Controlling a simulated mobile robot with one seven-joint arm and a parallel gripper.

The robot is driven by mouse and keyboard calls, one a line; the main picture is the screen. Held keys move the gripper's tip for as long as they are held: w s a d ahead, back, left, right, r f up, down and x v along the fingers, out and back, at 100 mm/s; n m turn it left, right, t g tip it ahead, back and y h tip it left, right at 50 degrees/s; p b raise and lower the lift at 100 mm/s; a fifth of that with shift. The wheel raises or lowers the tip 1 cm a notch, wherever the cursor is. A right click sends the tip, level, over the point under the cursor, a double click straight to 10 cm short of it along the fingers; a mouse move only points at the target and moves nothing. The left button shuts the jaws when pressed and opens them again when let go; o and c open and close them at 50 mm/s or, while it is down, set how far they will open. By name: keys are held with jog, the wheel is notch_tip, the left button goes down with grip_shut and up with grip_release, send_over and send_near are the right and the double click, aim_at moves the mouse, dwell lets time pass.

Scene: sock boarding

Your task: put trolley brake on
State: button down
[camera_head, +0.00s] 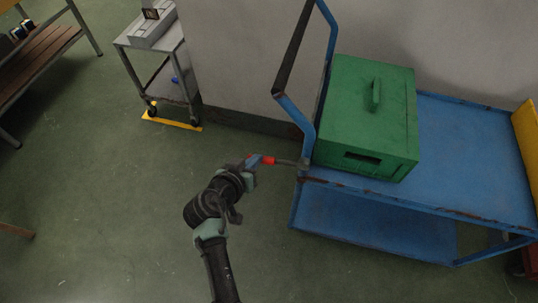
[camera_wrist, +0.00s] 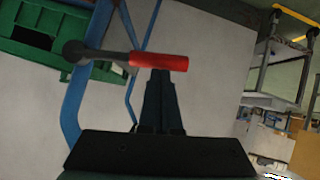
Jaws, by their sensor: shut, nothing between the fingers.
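The blue trolley (camera_head: 480,150) stands at the right of the head view. At its near left corner is a brake lever with a dark arm and a red grip (camera_head: 268,160), sticking out to the left, about level in the picture. The wrist view shows the red grip (camera_wrist: 158,61) across the tips of my fingers, with the dark arm running left to a round pivot. My gripper (camera_head: 256,161) is shut and empty, its tips at the grip, touching or very close. In the wrist view, my gripper (camera_wrist: 160,75) hides little of the lever.
A green box (camera_head: 372,85) sits on the trolley's top, beside the blue push handle (camera_head: 290,50). A small grey cart (camera_head: 160,65) stands at the back, by a yellow floor piece (camera_head: 172,120). A wooden bench (camera_head: 40,55) is at the far left. The floor left of my arm is clear.

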jog(key=shift+d+f+n+h+b, duration=0.1)
jog(key=shift+f+n+h+b, duration=0.5)
jog(key=shift+f+b, duration=0.5)
jog(key=shift+d+f+n+h+b, duration=0.1)
jog(key=shift+f+n+h+b, duration=0.45)
jog(key=shift+f+b, duration=0.55)
jog(key=shift+s+r, duration=0.1)
jog(key=shift+s, duration=0.05)
jog(key=shift+r, duration=0.15)
